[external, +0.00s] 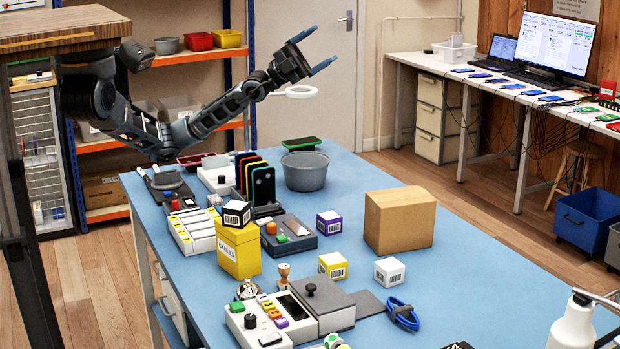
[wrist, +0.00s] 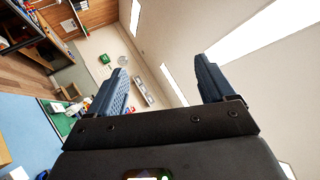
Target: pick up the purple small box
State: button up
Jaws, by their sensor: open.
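The purple small box (external: 329,222) has a white barcode face and sits on the blue table, right of a grey device and left of a cardboard box. My gripper (external: 318,51) is open and empty, raised high above the far part of the table, well away from the purple box. In the wrist view my gripper (wrist: 165,85) shows two spread blue-grey fingers with nothing between them. The purple box cannot be made out in the wrist view.
A cardboard box (external: 399,220) stands right of the purple box. A yellow box (external: 330,265) and a white box (external: 389,271) sit nearer. A grey bucket (external: 305,171) and a rack of phones (external: 262,185) stand behind.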

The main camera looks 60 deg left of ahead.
jog(key=s+d+f+m+g+h+b, duration=0.1)
jog(key=s+d+g+h, duration=0.15)
jog(key=d, duration=0.35)
jog(key=s+d+f+m+g+h+b, duration=0.1)
jog(key=s+d+g, duration=0.25)
jog(key=d, duration=0.35)
jog(key=w+a+f+m+g+h+p, duration=0.1)
jog(key=w+a+f+m+g+p, duration=0.2)
jog(key=w+a, duration=0.4)
jog(key=w+a+f+m+g+h+p, duration=0.1)
jog(key=w+a+f+m+g+p, duration=0.1)
jog(key=w+a+f+m+g, duration=0.35)
jog(key=m+g+y+p, duration=0.1)
jog(key=m+y+p, duration=0.3)
jog(key=m+y, duration=0.9)
send_near(327, 213)
jog(key=shift+w+d+f+m+h, duration=0.15)
jog(key=shift+d+f+m+h, duration=0.55)
jog(key=shift+f+m+h, duration=0.25)
jog(key=shift+f+p+x, duration=0.1)
jog(key=shift+p+x, duration=0.4)
jog(key=shift+x, duration=1.45)
jog(key=shift+f+p+x, duration=0.15)
jog(key=shift+p+x, duration=0.3)
jog(key=shift+x, duration=1.45)
jog(key=shift+a, duration=0.1)
jog(key=shift+c, duration=0.5)
jog(key=c, duration=1)
